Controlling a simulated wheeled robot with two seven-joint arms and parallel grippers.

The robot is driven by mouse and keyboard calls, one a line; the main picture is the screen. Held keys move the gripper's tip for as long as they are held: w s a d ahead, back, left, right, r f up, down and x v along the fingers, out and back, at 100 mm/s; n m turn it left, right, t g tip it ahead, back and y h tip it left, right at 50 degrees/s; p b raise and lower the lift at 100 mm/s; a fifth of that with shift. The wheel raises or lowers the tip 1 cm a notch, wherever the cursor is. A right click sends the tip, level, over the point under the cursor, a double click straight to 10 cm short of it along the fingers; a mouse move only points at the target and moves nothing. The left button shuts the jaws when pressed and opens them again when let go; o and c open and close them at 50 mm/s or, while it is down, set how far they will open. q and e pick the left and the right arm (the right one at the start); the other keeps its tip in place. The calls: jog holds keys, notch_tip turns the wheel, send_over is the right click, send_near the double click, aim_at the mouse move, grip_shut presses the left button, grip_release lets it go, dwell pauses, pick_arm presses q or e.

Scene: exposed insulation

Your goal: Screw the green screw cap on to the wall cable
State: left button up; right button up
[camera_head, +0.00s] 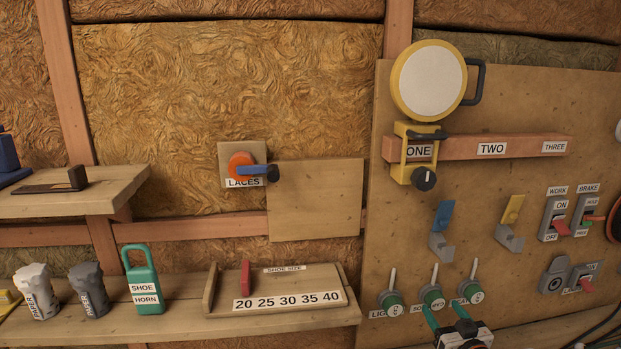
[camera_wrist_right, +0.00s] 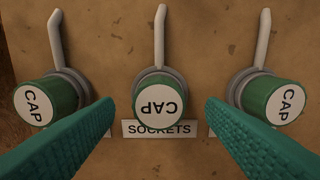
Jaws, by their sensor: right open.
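Three green screw caps with white "CAP" faces sit on grey wall sockets, each with a pale cable stub rising above it. In the head view they are the left cap (camera_head: 391,304), the middle cap (camera_head: 433,297) and the right cap (camera_head: 471,292). The right wrist view shows the left cap (camera_wrist_right: 46,102), the middle cap (camera_wrist_right: 161,98) and the right cap (camera_wrist_right: 273,100). My right gripper (camera_head: 443,308) is open and faces the middle cap. Its teal fingers stand either side of that cap, with gaps visible; contact with it does not show. My left gripper is not in view.
A "SOCKETS" label (camera_wrist_right: 158,129) lies below the middle cap. Blue (camera_head: 442,217) and yellow (camera_head: 512,211) levers are above the sockets. Work and brake switches (camera_head: 555,219) stand to the right. A shelf with a shoe size slider (camera_head: 285,284) is to the left.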

jog(key=s+p, duration=0.4)
jog(key=s, duration=0.2)
jog(key=shift+s+d, duration=0.35)
jog(key=shift+d, duration=0.1)
jog(key=shift+f, duration=0.1)
dwell(1.4)
